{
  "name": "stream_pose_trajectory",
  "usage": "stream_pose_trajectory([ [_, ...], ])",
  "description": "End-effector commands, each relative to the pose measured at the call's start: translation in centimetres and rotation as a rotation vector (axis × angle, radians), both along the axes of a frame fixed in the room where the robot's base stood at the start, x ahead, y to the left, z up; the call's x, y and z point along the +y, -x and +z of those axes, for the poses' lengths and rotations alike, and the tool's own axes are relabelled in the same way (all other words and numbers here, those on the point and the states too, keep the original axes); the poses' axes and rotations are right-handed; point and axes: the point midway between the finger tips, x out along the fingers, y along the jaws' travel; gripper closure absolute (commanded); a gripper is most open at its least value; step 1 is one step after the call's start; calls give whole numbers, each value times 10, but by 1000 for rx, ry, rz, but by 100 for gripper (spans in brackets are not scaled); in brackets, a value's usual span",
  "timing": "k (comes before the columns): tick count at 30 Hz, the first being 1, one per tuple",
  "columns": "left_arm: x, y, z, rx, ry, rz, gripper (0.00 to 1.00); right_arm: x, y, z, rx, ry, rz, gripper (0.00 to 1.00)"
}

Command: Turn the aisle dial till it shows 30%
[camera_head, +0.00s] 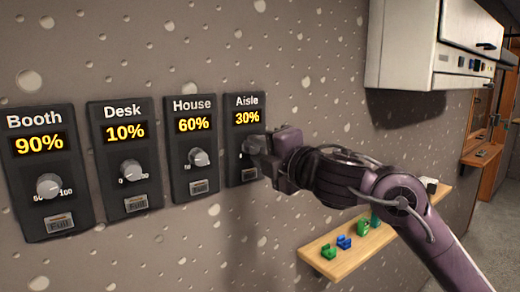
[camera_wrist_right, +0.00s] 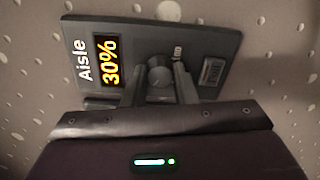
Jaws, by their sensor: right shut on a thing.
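The Aisle panel (camera_head: 246,105) is the rightmost of the row on the wall, and its yellow display (camera_head: 247,118) reads 30%. In the right wrist view the display (camera_wrist_right: 110,62) also reads 30%, turned sideways. My right gripper (camera_head: 258,145) is at the panel, shut on the aisle dial (camera_wrist_right: 160,72), a round grey knob between the two fingers. In the head view the gripper hides most of this dial. My left gripper is in neither view.
To the left are the House panel (camera_head: 191,105) at 60%, the Desk panel (camera_head: 122,112) at 10% and the Booth panel (camera_head: 35,120) at 90%. A wooden shelf (camera_head: 325,262) with small green and blue objects is below my right arm. A white cabinet (camera_head: 412,45) hangs upper right.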

Motion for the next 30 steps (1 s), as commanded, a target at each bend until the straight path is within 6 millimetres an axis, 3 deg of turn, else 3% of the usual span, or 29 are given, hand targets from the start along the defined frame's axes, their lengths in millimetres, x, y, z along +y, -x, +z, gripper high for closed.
stream_pose_trajectory([
  [15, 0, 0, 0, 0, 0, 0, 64, -1, -1, 1, 11, -17, -3, 97],
  [16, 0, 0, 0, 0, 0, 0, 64, -1, 0, 1, 11, -17, -3, 71],
  [20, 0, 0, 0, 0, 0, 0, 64, -1, 0, 1, 10, -16, -2, 54],
  [30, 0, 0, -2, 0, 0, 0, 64, -3, 3, -1, 9, -14, -1, 53],
])
